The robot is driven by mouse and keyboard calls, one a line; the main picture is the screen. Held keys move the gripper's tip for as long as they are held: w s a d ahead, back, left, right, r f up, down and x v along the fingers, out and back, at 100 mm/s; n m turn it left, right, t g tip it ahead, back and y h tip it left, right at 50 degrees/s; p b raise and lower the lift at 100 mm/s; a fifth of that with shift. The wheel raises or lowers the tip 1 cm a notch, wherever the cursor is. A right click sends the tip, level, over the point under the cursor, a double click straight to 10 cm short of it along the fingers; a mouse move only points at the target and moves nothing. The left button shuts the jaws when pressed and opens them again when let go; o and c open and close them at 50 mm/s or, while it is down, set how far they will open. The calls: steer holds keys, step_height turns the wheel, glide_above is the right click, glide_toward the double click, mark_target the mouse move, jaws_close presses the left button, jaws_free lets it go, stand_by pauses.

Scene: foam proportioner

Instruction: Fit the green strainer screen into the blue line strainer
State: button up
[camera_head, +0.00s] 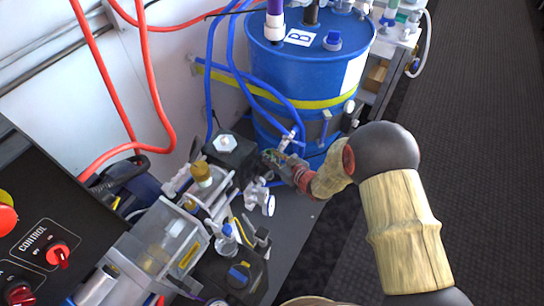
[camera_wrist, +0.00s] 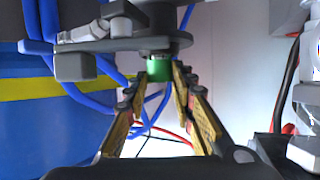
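A small green cylinder (camera_wrist: 159,70), which looks like the strainer screen, shows in the wrist view directly under a dark grey fitting (camera_wrist: 120,42). My gripper (camera_wrist: 159,80) points up at it, with a yellow-padded finger on either side. The fingertips stand apart, with a visible gap at least on the left of the green piece; any contact on the right is unclear. In the head view my gripper (camera_head: 272,158) is beside the dark block of the machine, in front of the blue drum. I cannot pick out the blue line strainer for certain in either view.
The blue drum (camera_head: 300,75) with a yellow band stands behind my gripper. Blue hoses (camera_head: 232,50) hang close by. A dark block (camera_head: 229,150) and the clear-cased pump unit (camera_head: 165,240) crowd the left. Open dark floor (camera_head: 480,150) lies at right.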

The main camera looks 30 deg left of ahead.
steer(key=o, duration=0.5)
steer(key=shift+c, duration=0.2)
steer(key=p+v, duration=0.3)
steer(key=v, duration=0.9)
steer(key=shift+p, duration=0.4)
steer(key=shift+s, duration=0.1)
